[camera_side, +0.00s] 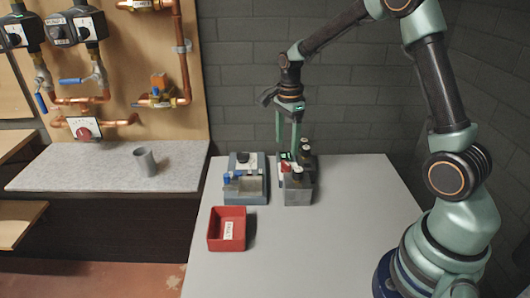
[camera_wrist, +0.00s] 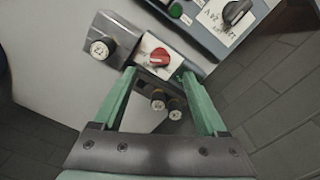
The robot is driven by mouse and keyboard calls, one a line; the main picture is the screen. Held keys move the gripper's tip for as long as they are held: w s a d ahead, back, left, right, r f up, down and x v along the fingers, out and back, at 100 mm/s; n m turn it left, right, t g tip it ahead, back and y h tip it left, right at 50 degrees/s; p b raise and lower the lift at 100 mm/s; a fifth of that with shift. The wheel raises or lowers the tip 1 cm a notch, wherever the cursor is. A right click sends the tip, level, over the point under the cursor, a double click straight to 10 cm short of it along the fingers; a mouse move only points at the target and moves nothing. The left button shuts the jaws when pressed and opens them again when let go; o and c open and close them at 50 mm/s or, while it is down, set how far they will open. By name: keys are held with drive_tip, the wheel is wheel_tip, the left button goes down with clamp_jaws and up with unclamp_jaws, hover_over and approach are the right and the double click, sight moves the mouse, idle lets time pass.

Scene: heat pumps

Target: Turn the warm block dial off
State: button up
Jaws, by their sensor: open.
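The block (camera_side: 298,196) is grey metal, with a red dial (camera_wrist: 159,56) on a white plate at one end. In the side view the red dial (camera_side: 285,167) is small and partly hidden by my gripper. Several black-capped pieces with pale round tops, such as this one (camera_wrist: 100,48), stand around the dial. My gripper (camera_wrist: 159,76) is open and points down, its two green fingers apart with nothing held. In the side view my gripper (camera_side: 287,152) is over the block. Whether the fingertips touch anything, and the dial's exact setting, I cannot tell.
A blue-grey device (camera_side: 258,185) stands left of the block; its black knob (camera_wrist: 236,10) shows in the wrist view. A red tray (camera_side: 228,246) sits in front of it. The table's front right (camera_side: 310,255) is clear. A pipe board (camera_side: 150,60) stands at the left.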

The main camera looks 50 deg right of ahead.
sight(286, 163)
wheel_tip(286, 163, down, 7)
idle(0.3)
clamp_jaws()
